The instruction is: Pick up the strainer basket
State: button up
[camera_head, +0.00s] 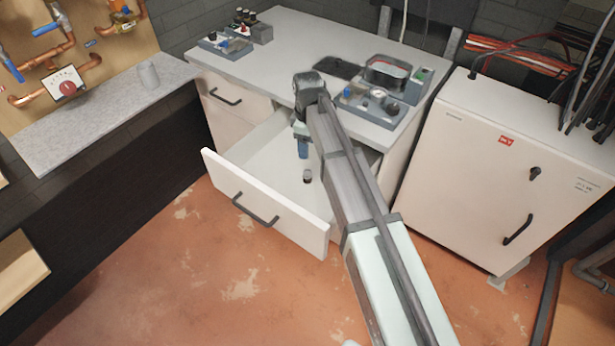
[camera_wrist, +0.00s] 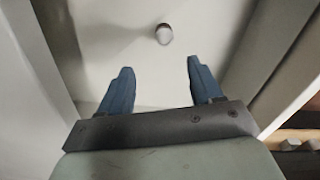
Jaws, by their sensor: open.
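A small cylinder with a dark top, seemingly the strainer basket (camera_head: 307,176), stands on the floor of the open drawer (camera_head: 262,150). In the wrist view the strainer basket (camera_wrist: 164,34) is a small grey, round-ended piece beyond the fingertips, roughly midway between them. My gripper (camera_head: 302,150) reaches down into the drawer with its blue fingers. In the wrist view my gripper (camera_wrist: 158,75) is open and empty, its fingers wide apart and clear of the basket. My arm hides part of the drawer's right side.
The worktop (camera_head: 300,45) above holds a dark tray (camera_head: 338,68) and several devices. A grey cylinder (camera_head: 149,75) stands on the left shelf. A white cabinet (camera_head: 500,170) stands at right. The drawer floor around the basket looks clear.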

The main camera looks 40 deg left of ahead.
aim_at(308, 172)
notch_tip(308, 172, down, 8)
jog(key=shift+d+r, duration=0.1)
jog(key=shift+s+d+f, duration=0.15)
jog(key=shift+f, duration=1.2)
jog(key=shift+s+d+f, duration=0.15)
jog(key=shift+f, duration=1.2)
jog(key=c, duration=1.1)
jog(key=shift+r, duration=0.15)
